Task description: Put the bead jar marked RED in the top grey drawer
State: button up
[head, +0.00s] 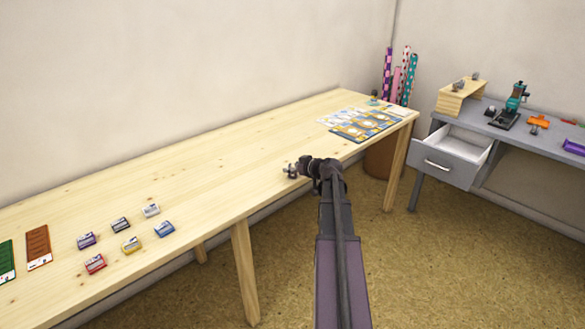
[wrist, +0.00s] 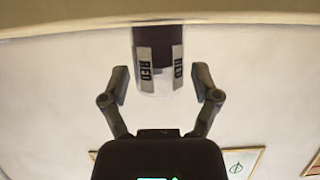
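The jar marked RED (wrist: 160,62) shows in the wrist view, clear with dark contents and two labels. It sits between the fingers of my gripper (wrist: 163,90), which are spread with a narrow gap on each side; how deep it lies between them is hard to tell. In the head view my gripper (head: 291,170) is over the front edge area of the wooden table, and I cannot make out the jar there. The grey drawer (head: 447,162) under the grey desk at the right is pulled open, and its white inside looks empty.
The long wooden table (head: 225,165) carries several small coloured boxes (head: 131,245) at the left and patterned sheets (head: 362,122) at the right. Rolls of patterned paper (head: 397,76) stand behind its right end. The grey desk (head: 535,143) holds a wooden riser (head: 459,97) and tools. Open floor lies between.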

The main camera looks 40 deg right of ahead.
jog(key=shift+r, duration=0.15)
dwell(0.3)
jog(key=shift+s+r, duration=0.1)
jog(key=shift+s, duration=0.05)
jog(key=a+p+v, duration=0.1)
jog(key=p+v, duration=0.4)
jog(key=v, duration=0.6)
jog(key=shift+s+d+r, duration=0.15)
jog(key=shift+s+d, duration=0.15)
jog(key=shift+d, duration=0.2)
jog(key=shift+a, duration=0.1)
